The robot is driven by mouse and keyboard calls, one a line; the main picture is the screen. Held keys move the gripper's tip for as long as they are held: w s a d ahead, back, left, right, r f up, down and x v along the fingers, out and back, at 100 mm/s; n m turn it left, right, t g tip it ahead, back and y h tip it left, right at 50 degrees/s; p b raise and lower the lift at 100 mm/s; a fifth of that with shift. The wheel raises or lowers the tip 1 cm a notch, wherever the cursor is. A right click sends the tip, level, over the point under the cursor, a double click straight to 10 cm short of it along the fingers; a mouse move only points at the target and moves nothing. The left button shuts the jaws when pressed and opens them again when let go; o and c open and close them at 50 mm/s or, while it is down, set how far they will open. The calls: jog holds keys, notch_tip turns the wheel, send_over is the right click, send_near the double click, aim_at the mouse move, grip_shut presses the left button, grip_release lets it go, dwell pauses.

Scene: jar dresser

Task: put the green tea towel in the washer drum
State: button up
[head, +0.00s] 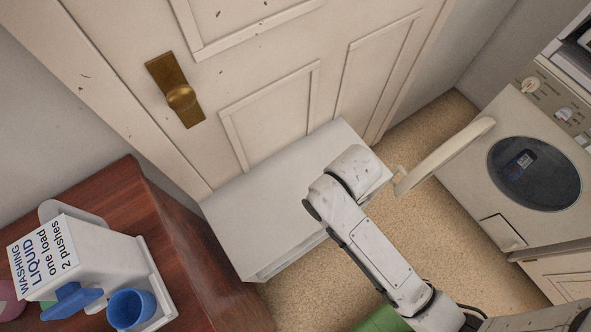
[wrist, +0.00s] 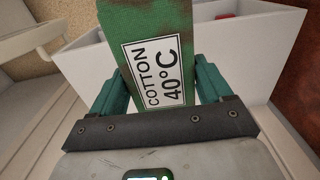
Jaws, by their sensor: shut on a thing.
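A green block-like folded cloth (wrist: 150,22) with a white "COTTON 40°C" label stands up between the teal fingers of my gripper (wrist: 160,80) in the wrist view. My gripper is shut on this green tea towel. The washer (head: 495,150) is at the right of the head view. Its round drum opening (head: 555,190) is dark, with a small blue-marked thing inside. The white ring-shaped washer door (head: 440,160) stands swung out to its left. A bit of green (head: 382,322) shows beside my arm at the bottom; I cannot tell whether it is the towel. My gripper is hidden there.
A white box (head: 270,190) stands against the panelled door (head: 290,60). A dark wood dresser (head: 190,250) at lower left bears a washing-liquid dispenser (head: 75,260) and a blue cup (head: 132,308). An open white bin (wrist: 255,50) lies behind the towel. Carpet (head: 410,230) is clear before the washer.

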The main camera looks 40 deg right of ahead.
jog(key=shift+s+d, duration=0.25)
jog(key=shift+s, duration=0.9)
jog(key=w+f, duration=0.1)
jog(key=w, duration=0.1)
jog(key=w+f, duration=0.1)
jog(key=w, duration=0.2)
jog(key=w+f, duration=0.1)
jog(key=w, duration=0.2)
jog(key=shift+w+d+f, duration=0.2)
jog(key=shift+w+f, duration=0.05)
jog(key=shift+f, duration=0.1)
jog(key=b, duration=0.2)
send_over(310, 185)
jog(key=s, duration=0.1)
jog(key=f, duration=0.4)
jog(key=a+f, duration=0.1)
jog(key=shift+s+f, duration=0.2)
jog(key=shift+f, duration=0.2)
jog(key=shift+w+f, duration=0.15)
jog(key=shift+f, duration=1.55)
jog(key=shift+f, duration=0.15)
jog(key=o, duration=1)
notch_tip(310, 185, up, 12)
jog(key=shift+r+p, duration=0.2)
jog(key=shift+p, duration=0.6)
